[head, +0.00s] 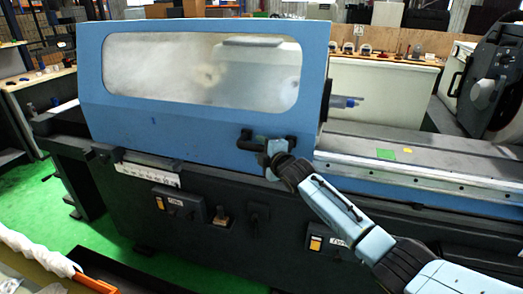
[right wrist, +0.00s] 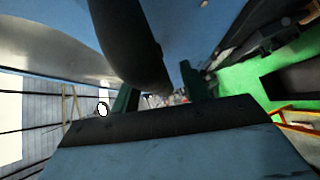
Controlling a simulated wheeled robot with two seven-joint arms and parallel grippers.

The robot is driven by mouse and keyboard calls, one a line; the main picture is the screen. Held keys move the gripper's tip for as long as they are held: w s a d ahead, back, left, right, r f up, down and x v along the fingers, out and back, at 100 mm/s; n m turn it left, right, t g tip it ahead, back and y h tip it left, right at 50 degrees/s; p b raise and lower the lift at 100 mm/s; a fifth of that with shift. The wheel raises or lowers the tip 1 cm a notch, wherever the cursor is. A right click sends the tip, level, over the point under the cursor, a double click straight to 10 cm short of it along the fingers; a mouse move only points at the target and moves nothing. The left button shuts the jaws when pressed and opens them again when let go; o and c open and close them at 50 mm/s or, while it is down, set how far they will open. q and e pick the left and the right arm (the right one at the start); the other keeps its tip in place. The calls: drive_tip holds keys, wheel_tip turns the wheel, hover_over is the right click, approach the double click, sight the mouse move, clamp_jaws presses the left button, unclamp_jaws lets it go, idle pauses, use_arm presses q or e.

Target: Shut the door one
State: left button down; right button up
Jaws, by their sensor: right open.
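The door (head: 200,127) is a blue panel with a wide, rounded, cloudy window on the front of the grinder. Its black handle (head: 246,141) is near its lower right corner. My right gripper (head: 264,149) is at the handle and hides part of it. In the right wrist view, the open jaws (right wrist: 157,95) show two dark green fingers, and a thick black bar (right wrist: 125,42), apparently the handle, reaches down toward the space between them. I cannot tell whether they touch it. My left gripper is not in view.
The grinder's bed (head: 420,165) runs right of the door, with a green and a yellow square on it. A spindle end (head: 345,101) shows beside the door's right edge. A black panel with controls (head: 180,205) is below. Green floor (head: 40,200) lies left.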

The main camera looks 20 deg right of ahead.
clamp_jaws()
idle(0.3)
